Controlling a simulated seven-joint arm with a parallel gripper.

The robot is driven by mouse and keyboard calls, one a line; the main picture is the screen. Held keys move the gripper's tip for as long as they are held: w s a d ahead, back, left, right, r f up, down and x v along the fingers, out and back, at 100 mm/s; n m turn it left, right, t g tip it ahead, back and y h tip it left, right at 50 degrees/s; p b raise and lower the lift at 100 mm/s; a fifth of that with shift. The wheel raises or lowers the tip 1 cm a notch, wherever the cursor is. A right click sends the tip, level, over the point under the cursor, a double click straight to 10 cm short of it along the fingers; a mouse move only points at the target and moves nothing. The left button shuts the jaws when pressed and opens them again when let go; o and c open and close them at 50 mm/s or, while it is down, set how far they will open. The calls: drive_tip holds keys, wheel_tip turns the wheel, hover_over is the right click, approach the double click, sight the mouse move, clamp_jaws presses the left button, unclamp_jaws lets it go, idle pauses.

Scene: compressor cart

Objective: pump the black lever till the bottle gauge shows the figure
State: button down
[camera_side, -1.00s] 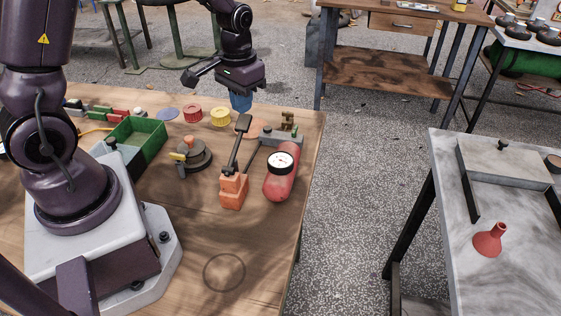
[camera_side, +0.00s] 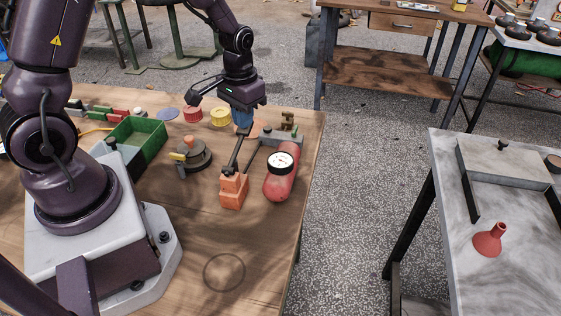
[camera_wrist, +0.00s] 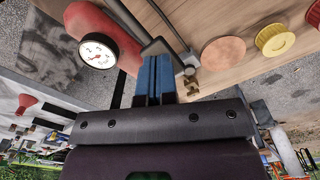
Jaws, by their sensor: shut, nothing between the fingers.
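The black lever (camera_side: 236,157) rises at a tilt from an orange pump block (camera_side: 233,190) on the wooden bench. My gripper (camera_side: 243,121) is shut, its blue fingers pointing down at the lever's upper end. In the wrist view the blue fingertips (camera_wrist: 155,58) are right at the black lever handle (camera_wrist: 157,46); contact looks likely, but I cannot be sure. The red bottle (camera_side: 281,186) lies beside the pump. Its round white gauge (camera_side: 280,163) shows larger in the wrist view (camera_wrist: 98,51), with a needle too small to read exactly.
A grey-green fixture (camera_side: 286,135) stands behind the bottle. A green bin (camera_side: 137,143), a round dark part with an orange knob (camera_side: 190,156), red and yellow discs (camera_side: 220,116) lie to the left and behind. The bench front is clear.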

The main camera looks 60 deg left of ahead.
drive_tip(key=shift+r, duration=1.9)
wheel_tip(320, 180, up, 5)
drive_tip(key=s+d+r+m+t, duration=0.3)
drive_tip(key=s+d+r+t, duration=0.2)
drive_tip(key=s+d+r, duration=0.4)
drive_tip(key=s+r, duration=0.4)
drive_tip(key=shift+s+d+t, duration=0.15)
drive_tip(key=shift+d+t, duration=0.15)
